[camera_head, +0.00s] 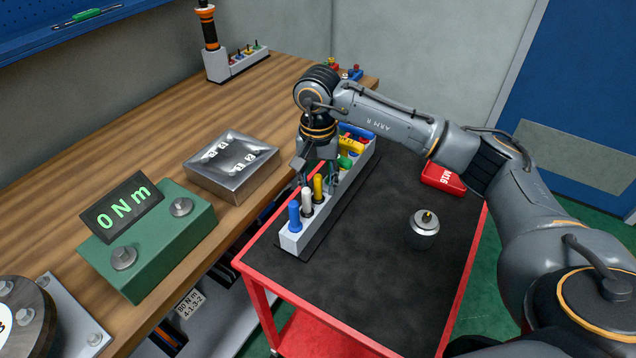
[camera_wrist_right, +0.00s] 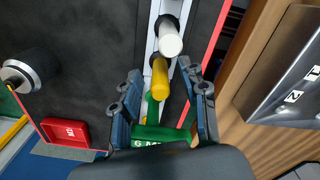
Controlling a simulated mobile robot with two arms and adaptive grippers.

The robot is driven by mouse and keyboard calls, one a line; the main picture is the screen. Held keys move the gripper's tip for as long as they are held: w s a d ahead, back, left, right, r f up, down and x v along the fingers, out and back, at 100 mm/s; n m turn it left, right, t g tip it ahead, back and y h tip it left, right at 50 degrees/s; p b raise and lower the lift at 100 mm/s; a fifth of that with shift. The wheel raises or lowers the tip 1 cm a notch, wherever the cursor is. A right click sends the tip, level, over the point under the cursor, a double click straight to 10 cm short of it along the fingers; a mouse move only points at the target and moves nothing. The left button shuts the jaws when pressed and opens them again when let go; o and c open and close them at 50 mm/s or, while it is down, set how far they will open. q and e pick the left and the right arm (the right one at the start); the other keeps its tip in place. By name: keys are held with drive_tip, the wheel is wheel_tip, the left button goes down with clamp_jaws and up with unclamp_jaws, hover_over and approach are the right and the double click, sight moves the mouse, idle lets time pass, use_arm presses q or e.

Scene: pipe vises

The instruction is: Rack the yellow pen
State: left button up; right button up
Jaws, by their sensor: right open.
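The yellow pen (camera_head: 319,188) stands upright at the long white rack (camera_head: 292,240) on the cart, behind a white pen (camera_head: 307,201) and a blue pen (camera_head: 294,215). My right gripper (camera_head: 318,181) points down over the rack with its fingers open. In the wrist view the yellow pen (camera_wrist_right: 159,78) shows between the open fingers (camera_wrist_right: 160,72), apart from both as far as I can see. The white pen (camera_wrist_right: 170,40) is just beyond it. The yellow pen's lower end is hidden. My left gripper is not in view.
Green, yellow, blue and red items fill the rack's far end. A steel canister (camera_head: 424,228) and a red box (camera_head: 442,178) stand on the cart's black mat (camera_head: 370,270). The wooden bench (camera_head: 150,150) holds a green torque meter (camera_head: 150,240) and a metal block (camera_head: 232,165).

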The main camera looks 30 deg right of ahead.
wheel_tip(320, 180, up, 11)
drive_tip(key=shift+r, duration=0.2)
idle(0.5)
